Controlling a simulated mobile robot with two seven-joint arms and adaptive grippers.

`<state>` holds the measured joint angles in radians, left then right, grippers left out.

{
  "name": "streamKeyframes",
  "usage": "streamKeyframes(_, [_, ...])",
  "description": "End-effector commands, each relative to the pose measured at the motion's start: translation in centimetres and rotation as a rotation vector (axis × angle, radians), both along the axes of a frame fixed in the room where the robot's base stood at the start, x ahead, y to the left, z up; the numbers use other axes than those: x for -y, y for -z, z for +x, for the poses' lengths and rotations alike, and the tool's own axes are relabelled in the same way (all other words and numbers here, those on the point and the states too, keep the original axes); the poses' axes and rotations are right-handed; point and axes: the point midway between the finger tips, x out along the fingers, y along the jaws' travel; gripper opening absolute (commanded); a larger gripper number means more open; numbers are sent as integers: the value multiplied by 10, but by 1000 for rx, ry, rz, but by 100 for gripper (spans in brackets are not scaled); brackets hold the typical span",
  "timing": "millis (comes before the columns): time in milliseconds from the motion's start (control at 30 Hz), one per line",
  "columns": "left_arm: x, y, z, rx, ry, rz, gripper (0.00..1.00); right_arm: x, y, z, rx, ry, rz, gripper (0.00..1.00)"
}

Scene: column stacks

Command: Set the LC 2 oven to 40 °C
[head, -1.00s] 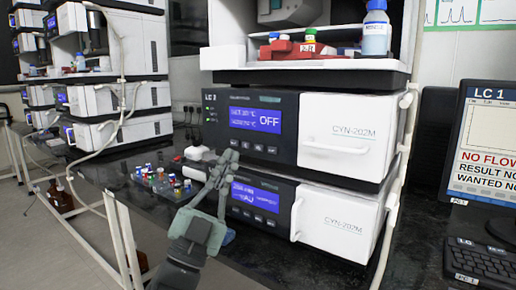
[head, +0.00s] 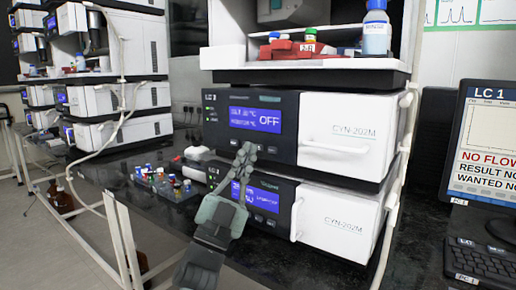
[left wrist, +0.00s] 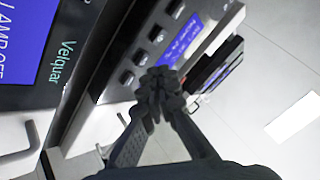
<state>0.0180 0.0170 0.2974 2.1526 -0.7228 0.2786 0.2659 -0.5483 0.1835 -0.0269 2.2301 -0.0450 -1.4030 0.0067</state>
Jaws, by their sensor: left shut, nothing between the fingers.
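The LC 2 oven (head: 335,155) is the upper white and dark unit marked CYN-202M, with "LC 2" at its top left corner. Its blue display (head: 255,119) shows a large OFF and two small temperature lines that are too blurred to read surely. A row of small buttons (head: 272,150) runs under the display. My left gripper (head: 246,147) is shut and empty, its fingertips in front of the left part of that row. In the left wrist view the closed fingertips (left wrist: 160,84) are close to the buttons (left wrist: 141,57); contact cannot be told. My right gripper is out of view.
A second CYN-202M unit (head: 340,225) sits directly below, its display partly hidden by my left arm. Coloured-cap vials (head: 160,180) stand on the dark bench at left. A monitor (head: 485,140) and keyboard (head: 485,265) are at right.

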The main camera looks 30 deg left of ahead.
Motion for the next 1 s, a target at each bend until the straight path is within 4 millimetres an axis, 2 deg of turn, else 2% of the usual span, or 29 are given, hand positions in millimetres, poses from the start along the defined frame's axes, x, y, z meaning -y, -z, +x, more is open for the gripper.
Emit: streamKeyframes(1000, [0, 0, 1, 0, 0, 0, 0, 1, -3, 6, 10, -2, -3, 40])
